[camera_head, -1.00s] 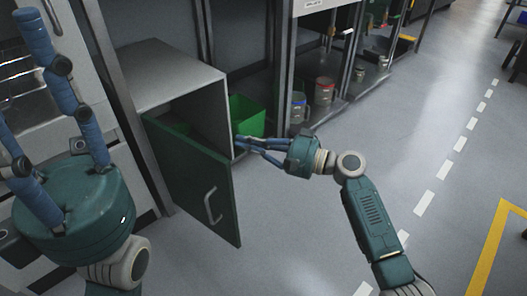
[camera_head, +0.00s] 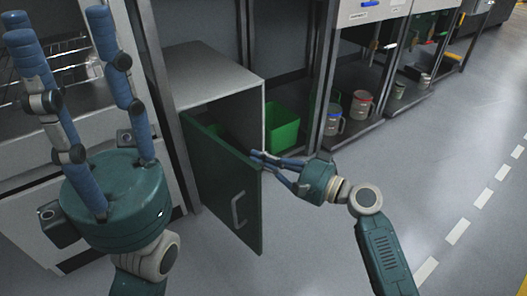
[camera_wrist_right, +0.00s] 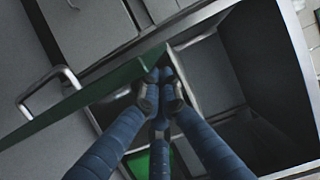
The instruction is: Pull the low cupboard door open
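The low cupboard (camera_head: 215,68) is a grey box with a dark green door (camera_head: 222,180) hinged at its left side. The door stands partly open, with a pale bar handle (camera_head: 238,210) on its outer face. My right gripper (camera_head: 262,158) is at the upper part of the door's free edge, on the opening side. In the right wrist view its blue fingertips (camera_wrist_right: 160,92) are drawn together beside the door's edge (camera_wrist_right: 110,85); I cannot tell whether they touch it. My left gripper (camera_head: 72,28) is raised at the left, fingers spread and empty.
A green bin (camera_head: 283,128) stands just right of the cupboard. Jugs or canisters (camera_head: 360,104) stand on a low shelf farther right. A grey frame post (camera_head: 168,110) rises at the cupboard's left. The floor (camera_head: 440,180) to the right is clear.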

